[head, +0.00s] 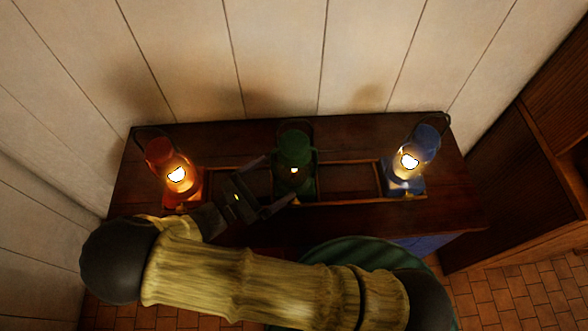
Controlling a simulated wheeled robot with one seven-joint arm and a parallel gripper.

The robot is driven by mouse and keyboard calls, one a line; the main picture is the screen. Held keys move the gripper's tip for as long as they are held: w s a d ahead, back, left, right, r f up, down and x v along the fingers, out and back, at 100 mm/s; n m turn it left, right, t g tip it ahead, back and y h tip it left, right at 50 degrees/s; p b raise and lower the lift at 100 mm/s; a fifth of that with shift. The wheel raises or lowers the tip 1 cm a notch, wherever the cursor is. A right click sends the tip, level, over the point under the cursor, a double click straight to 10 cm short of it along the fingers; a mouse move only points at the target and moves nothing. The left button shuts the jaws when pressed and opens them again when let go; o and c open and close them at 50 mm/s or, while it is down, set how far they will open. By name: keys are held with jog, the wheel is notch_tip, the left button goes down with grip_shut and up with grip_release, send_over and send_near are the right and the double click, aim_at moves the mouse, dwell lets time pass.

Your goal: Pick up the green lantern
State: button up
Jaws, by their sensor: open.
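The green lantern (295,152) stands upright on the dark wooden table, at the middle, with a small light glowing in it. Its lower part is partly hidden by my gripper. My gripper (281,180) is open, with its fingers reaching toward the lantern from the front left. I cannot tell whether a finger touches it. Nothing shows between the fingers that I can make out as held.
A lit orange-red lantern (160,153) stands at the table's left and a lit blue lantern (423,144) at the right. The table (455,190) has raised wooden strips. A plank wall (275,60) rises behind it. A wooden cabinet (520,170) stands right.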

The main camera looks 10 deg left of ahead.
aim_at(306, 134)
jog(key=shift+x, duration=1.2)
jog(key=p+x, duration=0.2)
jog(key=x, duration=0.3)
jog(key=shift+w, duration=0.15)
jog(key=c, duration=1.6)
jog(key=shift+o, duration=0.2)
jog(key=shift+r, duration=0.15)
notch_tip(306, 134, up, 10)
jog(key=shift+f+b, duration=0.1)
jog(key=shift+b, duration=0.3)
